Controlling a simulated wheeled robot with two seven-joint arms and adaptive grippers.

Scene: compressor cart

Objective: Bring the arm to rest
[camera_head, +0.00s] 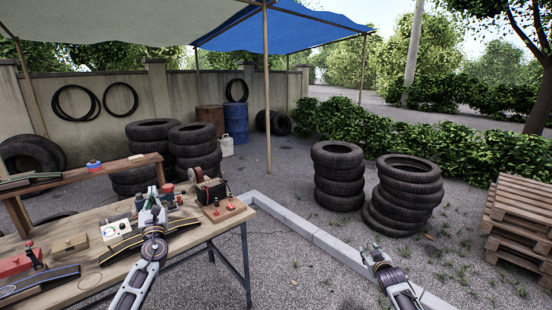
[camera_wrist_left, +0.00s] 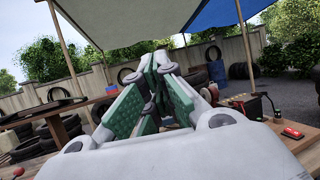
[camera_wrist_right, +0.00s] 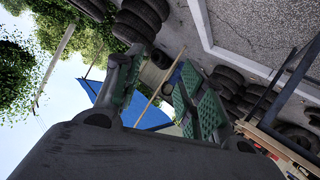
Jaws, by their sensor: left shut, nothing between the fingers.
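My left gripper (camera_head: 152,208) is over the wooden workbench (camera_head: 200,238) in the head view, its arm coming from the bottom. Its green-padded fingers come together at the tips in the left wrist view (camera_wrist_left: 160,72), shut with nothing held. My right gripper (camera_head: 375,254) hangs over the gravel right of the bench, near the concrete kerb. In the right wrist view (camera_wrist_right: 155,78) its two fingers stand apart, with nothing between them. Part of the bench behind the left arm is hidden.
The bench carries a compressor-like machine (camera_head: 206,188), a white box with dials (camera_head: 116,228), a red vise-like tool (camera_head: 18,264) and a curved yellow-edged strip (camera_head: 135,243). Tyre stacks (camera_head: 338,176) and wooden pallets (camera_head: 520,218) stand on the gravel. A pole (camera_head: 267,90) holds the canopy.

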